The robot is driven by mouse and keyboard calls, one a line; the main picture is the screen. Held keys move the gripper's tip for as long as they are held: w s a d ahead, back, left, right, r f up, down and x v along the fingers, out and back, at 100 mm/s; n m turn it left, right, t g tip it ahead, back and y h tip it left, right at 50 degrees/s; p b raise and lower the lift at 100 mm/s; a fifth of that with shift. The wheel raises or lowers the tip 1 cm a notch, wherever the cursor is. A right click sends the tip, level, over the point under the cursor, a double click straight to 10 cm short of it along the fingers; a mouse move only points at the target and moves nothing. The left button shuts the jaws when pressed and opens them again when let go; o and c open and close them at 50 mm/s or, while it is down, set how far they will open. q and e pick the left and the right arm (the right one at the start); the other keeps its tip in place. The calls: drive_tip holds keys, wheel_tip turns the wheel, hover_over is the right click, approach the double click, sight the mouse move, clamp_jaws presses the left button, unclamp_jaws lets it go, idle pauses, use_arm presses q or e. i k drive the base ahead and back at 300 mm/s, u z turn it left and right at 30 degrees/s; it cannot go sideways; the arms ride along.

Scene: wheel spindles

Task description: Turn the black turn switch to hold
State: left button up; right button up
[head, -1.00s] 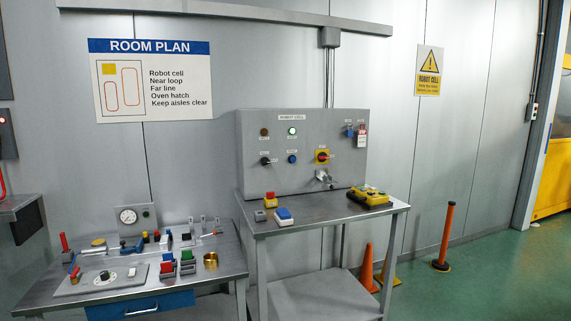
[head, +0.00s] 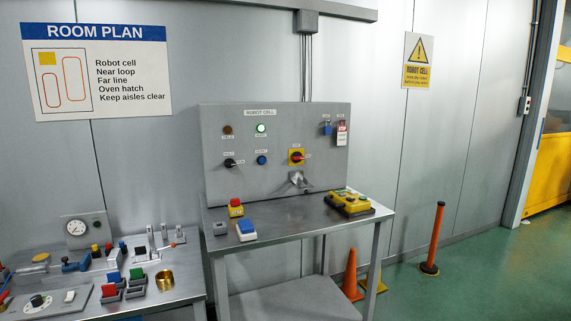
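A black turn switch (head: 230,163) sits at the lower left of the grey ROBOT CELL panel (head: 330,120). Its pointer tilts to the right; the small labels around it are too small to read. Another black knob (head: 37,301) is on a grey plate on the left bench, at the lower left. Neither of my grippers is in the head view.
A yellow device (head: 350,202) and a blue-topped box (head: 246,230) rest on the steel table (head: 290,215).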

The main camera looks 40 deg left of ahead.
sight(230, 163)
drive_tip(key=z, duration=0.25)
drive_tip(key=i, duration=0.8)
drive_tip(key=u, duration=0.4)
drive_tip(key=i, duration=0.8)
drive_tip(key=u, duration=0.7)
